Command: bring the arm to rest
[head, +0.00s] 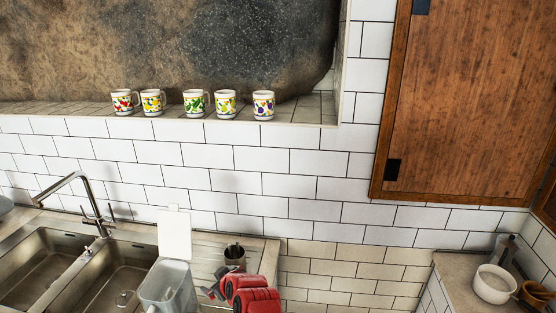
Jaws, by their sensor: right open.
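My right gripper (214,289) shows at the bottom edge, with red arm parts beside it. It is open, and I see nothing held in it. It is small and partly cut off, so its fingers are hard to make out. My left gripper is not in view.
A double sink (30,262) and tap (75,183) are further left. Several fruit-patterned mugs (196,103) line a tiled ledge. A wooden cabinet (470,100) hangs right; a white pot (493,285) sits below.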

